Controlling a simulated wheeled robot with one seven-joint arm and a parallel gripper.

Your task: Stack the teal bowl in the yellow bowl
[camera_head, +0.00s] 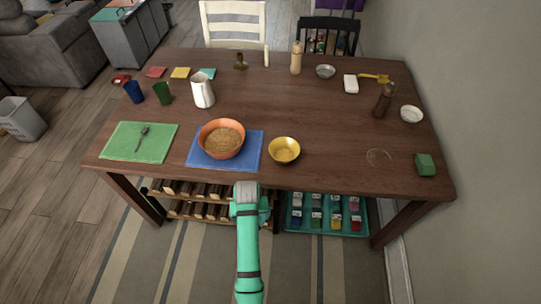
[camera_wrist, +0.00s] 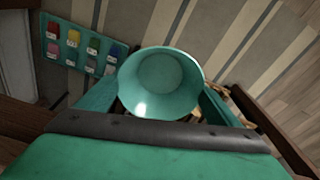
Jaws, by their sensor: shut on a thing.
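The yellow bowl (camera_head: 284,150) stands upright near the front edge of the table, right of the blue mat. I cannot make out anything inside it. The teal bowl (camera_wrist: 161,75) is in the wrist view, between the teal fingers of my gripper (camera_wrist: 160,95), which is shut on it. Its round opening faces the wrist camera. Striped rug shows behind it, so it is held clear of the tabletop. In the head view my arm ends in front of the table's near edge, below and left of the yellow bowl; the teal bowl and fingertips are hidden there.
An orange bowl (camera_head: 222,139) of grain-like food sits on the blue mat (camera_head: 207,163), left of the yellow bowl. A white pitcher (camera_head: 203,90) stands behind. The wooden table (camera_head: 330,170) is clear right of the yellow bowl up to a thin ring-like object (camera_head: 379,157).

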